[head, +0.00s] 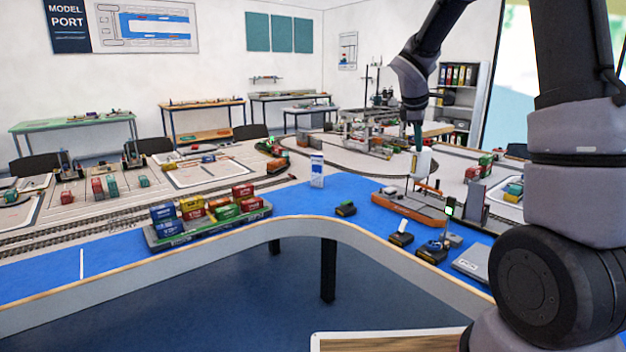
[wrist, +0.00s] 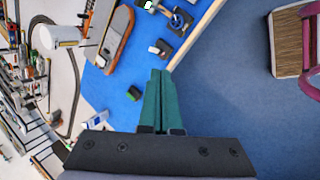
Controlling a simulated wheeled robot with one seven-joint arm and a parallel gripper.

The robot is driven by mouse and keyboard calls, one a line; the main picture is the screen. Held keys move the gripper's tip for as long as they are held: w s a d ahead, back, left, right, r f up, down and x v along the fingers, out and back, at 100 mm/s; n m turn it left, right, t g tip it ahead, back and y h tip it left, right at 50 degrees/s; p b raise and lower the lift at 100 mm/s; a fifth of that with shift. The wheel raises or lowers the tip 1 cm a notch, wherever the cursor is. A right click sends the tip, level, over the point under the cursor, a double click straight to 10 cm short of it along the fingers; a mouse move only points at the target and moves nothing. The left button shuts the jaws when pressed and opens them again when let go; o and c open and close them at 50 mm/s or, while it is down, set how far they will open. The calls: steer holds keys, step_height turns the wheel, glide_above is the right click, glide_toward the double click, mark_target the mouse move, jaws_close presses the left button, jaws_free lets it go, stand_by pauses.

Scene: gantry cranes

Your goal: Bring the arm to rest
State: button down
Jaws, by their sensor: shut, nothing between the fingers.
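My gripper (head: 418,142) hangs down from my bent arm above the right part of the model port table. Its teal fingers (wrist: 160,75) are together and empty in the wrist view. The orange ship (wrist: 120,38) also shows in the wrist view, apart from the fingers. Behind the fingertips in that view lie blue table surface and the table's edge.
A container ship (head: 208,228) loaded with coloured containers sits on the blue water area (head: 105,262). Small dark vehicles (head: 431,252) and a grey plate (head: 472,262) lie near the right edge. Model cranes (head: 370,132) stand behind. Open floor (head: 330,310) fills the table's inner corner.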

steer(key=s+a+r+m+t+y, duration=0.1)
steer(key=s+r+m, duration=0.3)
steer(key=s, duration=0.6)
steer(key=s+a+r+m+t+y, duration=0.1)
steer(key=s+a+r+m+y, duration=0.1)
steer(key=s+m, duration=0.5)
steer(key=s+a+r+m+t+y, duration=0.1)
steer(key=s+r+m, duration=0.4)
steer(key=s, duration=0.8)
steer(key=shift+s+a+r+m+y, duration=0.2)
steer(key=shift+a+r+m+y, duration=0.15)
steer(key=shift+a+m+y, duration=0.45)
